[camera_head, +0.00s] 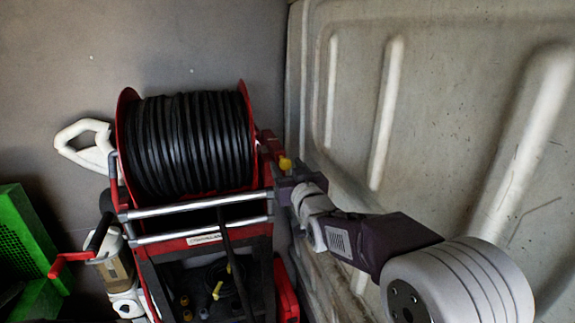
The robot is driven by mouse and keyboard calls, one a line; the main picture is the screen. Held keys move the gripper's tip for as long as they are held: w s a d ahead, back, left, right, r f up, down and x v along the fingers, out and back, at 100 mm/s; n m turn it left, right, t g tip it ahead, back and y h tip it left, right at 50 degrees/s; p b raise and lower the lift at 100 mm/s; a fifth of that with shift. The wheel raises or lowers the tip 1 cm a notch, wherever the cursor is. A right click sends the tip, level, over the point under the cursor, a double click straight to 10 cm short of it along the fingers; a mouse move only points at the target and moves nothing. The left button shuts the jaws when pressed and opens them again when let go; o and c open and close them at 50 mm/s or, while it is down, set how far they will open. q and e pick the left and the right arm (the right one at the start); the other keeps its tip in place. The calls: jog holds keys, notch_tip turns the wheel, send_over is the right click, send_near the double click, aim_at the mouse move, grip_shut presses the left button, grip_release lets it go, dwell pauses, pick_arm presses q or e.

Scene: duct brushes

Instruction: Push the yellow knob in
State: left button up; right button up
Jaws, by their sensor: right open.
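The small yellow knob (285,163) sits at the right side of the red reel frame, beside the drum. My right gripper (281,182) comes in from the right, with its dark fingers at the frame's right edge, just below the knob in the picture. The right gripper is open. Whether a finger touches the knob cannot be told from this view, as the fingertips are small and dark against the frame. My left gripper is not in view.
A large drum of black hose (190,145) fills the red frame, with silver bars (195,205) across its front. A red crank handle (70,262) juts out at the left. A green crate (30,245) stands at far left. A ribbed pale wall (440,110) lies close on the right.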

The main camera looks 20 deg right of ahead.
jog(key=shift+d, duration=0.15)
jog(key=shift+c, duration=1.2)
grip_shut()
